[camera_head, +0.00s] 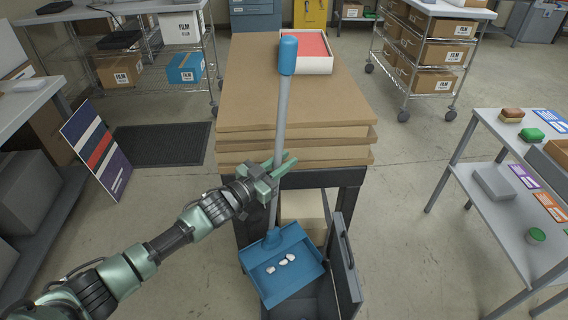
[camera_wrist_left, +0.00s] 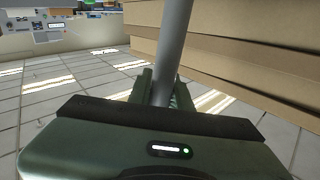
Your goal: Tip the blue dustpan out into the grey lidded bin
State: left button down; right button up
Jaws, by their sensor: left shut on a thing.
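The blue dustpan (camera_head: 283,281) has a long grey handle with a blue top end. Three small white pieces lie in its pan. My left gripper (camera_head: 279,168) is shut on the handle, about midway up. In the left wrist view the grey handle (camera_wrist_left: 171,45) stands between the fingers (camera_wrist_left: 163,92). The pan is low, over the dark grey bin (camera_head: 326,299), and hides much of its opening. The bin's lid (camera_head: 346,267) stands open on the right side. Whether the pan touches the bin I cannot tell. My right gripper is not in view.
Stacked brown boards (camera_head: 245,95) on a dark stand rise just behind the bin, with a red-and-white box (camera_head: 318,64) on top. A grey table (camera_head: 508,205) with small items stands at the right. A striped panel (camera_head: 96,150) leans at the left. Floor right of the bin is clear.

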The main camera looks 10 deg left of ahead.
pick_arm(q)
jog(key=s+d+m, duration=0.1)
jog(key=s+d, duration=0.3)
jog(key=shift+s+d+f+p, duration=0.15)
jog(key=shift+d+f+p, duration=0.05)
jog(key=shift+d+p, duration=0.15)
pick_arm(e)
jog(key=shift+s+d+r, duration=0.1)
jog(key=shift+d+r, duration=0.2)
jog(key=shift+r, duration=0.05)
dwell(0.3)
pick_arm(q)
jog(key=shift+a, duration=0.1)
jog(key=shift+s, duration=0.1)
dwell(0.4)
